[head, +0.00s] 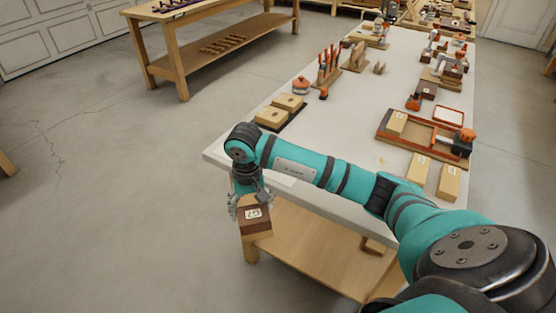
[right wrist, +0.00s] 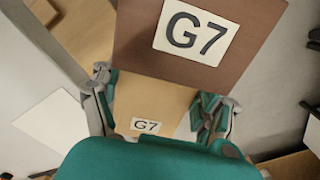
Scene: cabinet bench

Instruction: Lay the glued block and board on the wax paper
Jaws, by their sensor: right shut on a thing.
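My right gripper (right wrist: 165,112) is shut on the light wooden block (right wrist: 150,100), which carries a G7 label. The dark brown board (right wrist: 140,35), also labelled G7, is joined to the block and stays with it. In the head view the block and board (head: 255,226) hang from my right gripper (head: 248,196), off the near left corner of the bench. A pale sheet, likely the wax paper (right wrist: 48,128), lies flat at the left of the right wrist view. In the head view my arm covers part of that area. My left gripper is not in view.
The white bench top (head: 340,125) holds two light blocks (head: 280,110) at its left edge. An orange-rimmed tray (head: 398,140) and two more wooden blocks (head: 419,168) stand at the right. The middle is clear. A lower wooden shelf (head: 310,250) is below.

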